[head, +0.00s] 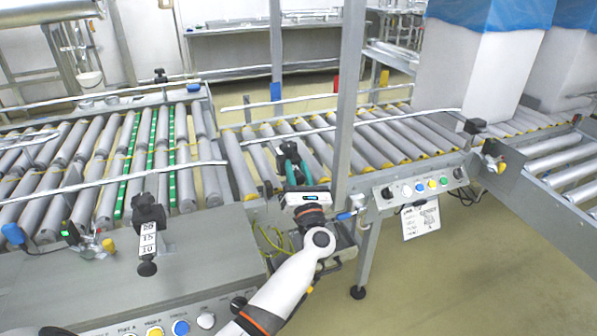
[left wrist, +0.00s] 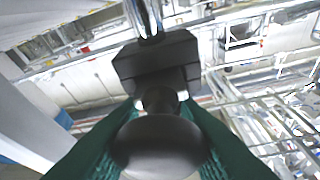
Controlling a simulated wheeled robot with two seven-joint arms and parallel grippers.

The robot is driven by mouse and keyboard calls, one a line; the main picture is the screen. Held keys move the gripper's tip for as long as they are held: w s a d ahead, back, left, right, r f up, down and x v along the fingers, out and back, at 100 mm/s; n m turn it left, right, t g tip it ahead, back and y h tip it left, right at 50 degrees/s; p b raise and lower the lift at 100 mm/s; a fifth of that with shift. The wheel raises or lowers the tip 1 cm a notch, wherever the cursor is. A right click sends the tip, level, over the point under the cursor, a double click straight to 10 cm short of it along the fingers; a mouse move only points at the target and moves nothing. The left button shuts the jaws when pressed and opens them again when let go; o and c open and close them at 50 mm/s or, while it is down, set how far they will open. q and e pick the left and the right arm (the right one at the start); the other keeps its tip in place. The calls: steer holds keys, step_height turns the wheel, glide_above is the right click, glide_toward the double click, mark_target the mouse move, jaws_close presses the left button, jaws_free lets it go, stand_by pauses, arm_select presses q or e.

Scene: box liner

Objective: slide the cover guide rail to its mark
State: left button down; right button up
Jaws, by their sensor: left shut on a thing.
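My left gripper (head: 297,168) has teal fingers and reaches up from the bottom of the head view to the near side of the roller conveyor. It is shut on a black knob (left wrist: 160,143), which sits between the teal fingers in the left wrist view. Beyond the knob is a black clamp block (left wrist: 155,65) on a shiny rod (left wrist: 147,20). A thin pale guide rail (head: 375,122) runs along the rollers near this clamp. Another rail (head: 110,183) runs along the left conveyor. A scale plate (head: 148,243) with numbers hangs below a black clamp (head: 149,212). My right gripper is not in view.
A grey upright post (head: 347,100) stands just right of my gripper. A button panel (head: 424,187) and a hanging paper tag (head: 420,219) are to its right. A tall white box with blue liner (head: 478,65) stands on the far right rollers. Floor is clear at lower right.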

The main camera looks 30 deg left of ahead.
arm_select(q)
steer(key=shift+s+d+f, duration=0.1)
steer(key=shift+d, duration=0.3)
steer(key=s+d, duration=0.1)
steer(key=d, duration=0.1)
steer(key=s+d, duration=0.2)
steer(key=shift+s+d, duration=0.1)
steer(key=shift+s, duration=0.2)
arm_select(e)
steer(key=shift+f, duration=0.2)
arm_select(q)
steer(key=c, duration=1.1)
jaws_free()
steer(key=shift+w, duration=0.1)
steer(key=shift+o, duration=0.2)
steer(key=v, duration=1.2)
steer(key=shift+d+b, duration=0.15)
steer(key=shift+b, duration=0.15)
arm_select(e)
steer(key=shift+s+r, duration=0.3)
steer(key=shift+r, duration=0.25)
